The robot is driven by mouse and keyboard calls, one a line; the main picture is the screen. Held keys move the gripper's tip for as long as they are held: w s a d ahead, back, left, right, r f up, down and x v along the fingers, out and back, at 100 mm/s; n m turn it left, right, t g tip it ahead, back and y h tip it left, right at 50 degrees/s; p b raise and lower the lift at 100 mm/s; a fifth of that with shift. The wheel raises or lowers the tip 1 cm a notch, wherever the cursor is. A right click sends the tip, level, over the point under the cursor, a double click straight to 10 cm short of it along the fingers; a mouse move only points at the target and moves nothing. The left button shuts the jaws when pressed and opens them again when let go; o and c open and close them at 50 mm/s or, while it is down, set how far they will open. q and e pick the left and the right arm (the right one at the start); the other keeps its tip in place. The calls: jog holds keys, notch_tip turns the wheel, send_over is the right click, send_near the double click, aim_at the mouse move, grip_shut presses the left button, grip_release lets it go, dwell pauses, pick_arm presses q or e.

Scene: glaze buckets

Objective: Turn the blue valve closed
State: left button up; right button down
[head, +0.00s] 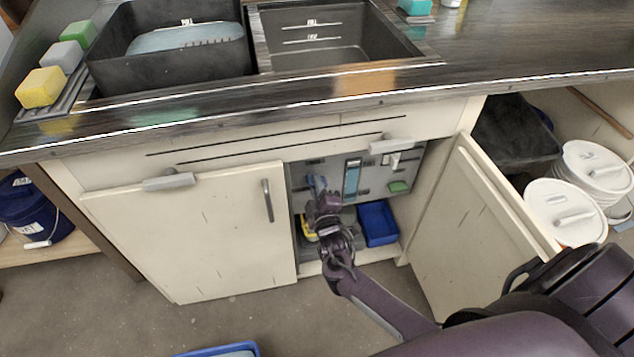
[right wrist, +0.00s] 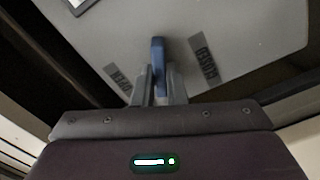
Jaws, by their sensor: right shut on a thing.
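The blue valve (right wrist: 158,55) shows in the right wrist view as a narrow blue handle in front of a grey panel, between two dark labels whose text I cannot read surely. My right gripper (right wrist: 159,86) is shut on the handle, one finger on each side. In the head view the right gripper (head: 324,200) reaches into the open cabinet under the sink; the blue valve (head: 317,184) shows only in part just above it. The valve's base is hidden. My left gripper is not in view.
The grey back panel (head: 335,178) also carries a blue-framed strip (head: 352,178) and a green block (head: 398,187). A blue bin (head: 377,223) stands on the cabinet floor, right of my gripper. The open cabinet door (head: 478,225) is on the right, the closed door (head: 200,235) on the left.

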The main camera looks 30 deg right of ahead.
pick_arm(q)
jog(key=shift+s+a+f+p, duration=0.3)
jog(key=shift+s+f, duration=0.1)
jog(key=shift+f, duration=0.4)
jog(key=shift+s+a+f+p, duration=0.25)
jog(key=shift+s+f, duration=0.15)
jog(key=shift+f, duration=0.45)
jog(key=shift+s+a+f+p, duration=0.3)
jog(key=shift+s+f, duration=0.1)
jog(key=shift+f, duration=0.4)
pick_arm(e)
jog(key=shift+a+f+n, duration=0.1)
jog(key=shift+n, duration=2.5)
jog(key=c, duration=1.5)
grip_release()
jog(key=shift+o, duration=0.2)
